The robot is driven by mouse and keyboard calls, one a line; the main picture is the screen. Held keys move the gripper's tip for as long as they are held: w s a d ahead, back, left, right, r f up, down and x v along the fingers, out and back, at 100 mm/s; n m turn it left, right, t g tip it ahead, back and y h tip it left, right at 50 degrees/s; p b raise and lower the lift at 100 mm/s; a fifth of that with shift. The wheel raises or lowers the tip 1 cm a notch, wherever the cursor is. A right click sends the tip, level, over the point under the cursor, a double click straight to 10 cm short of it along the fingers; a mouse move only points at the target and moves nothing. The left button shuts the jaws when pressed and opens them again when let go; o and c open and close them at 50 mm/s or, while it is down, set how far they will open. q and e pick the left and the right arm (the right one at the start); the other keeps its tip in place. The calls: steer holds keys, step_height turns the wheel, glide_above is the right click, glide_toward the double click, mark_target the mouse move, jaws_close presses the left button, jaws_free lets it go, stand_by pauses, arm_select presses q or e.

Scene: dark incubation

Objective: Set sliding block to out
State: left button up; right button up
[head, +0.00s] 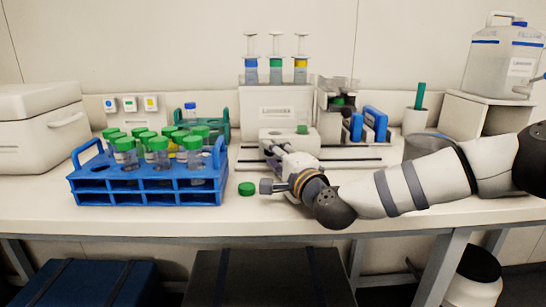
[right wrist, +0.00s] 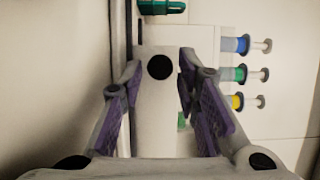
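The sliding block (head: 290,140) is a white block, apparently on the low white base of the dispenser station (head: 278,112), with a green-capped tube at its right. In the right wrist view a white block with a black round spot (right wrist: 144,100) lies between my fingers. My right gripper (head: 272,149) is at the block's front side, and its fingers (right wrist: 160,72) stand spread on either side of the block. A gap shows beside the right finger; fingertip contact is unclear. My left gripper is out of view.
A blue rack (head: 150,197) with several green-capped tubes stands left of my right gripper.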

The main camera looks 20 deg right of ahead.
steer(key=shift+w, duration=0.45)
jaws_close()
steer(key=shift+w+a, duration=0.25)
steer(key=shift+a, duration=0.7)
steer(key=shift+w+a, duration=0.25)
steer(key=shift+a, duration=0.65)
steer(key=shift+a+r, duration=0.1)
steer(key=shift+a, duration=0.05)
steer(key=shift+c, duration=0.7)
jaws_free()
steer(key=shift+o, duration=0.7)
steer(key=shift+w+a, duration=0.1)
steer(key=shift+a, duration=0.1)
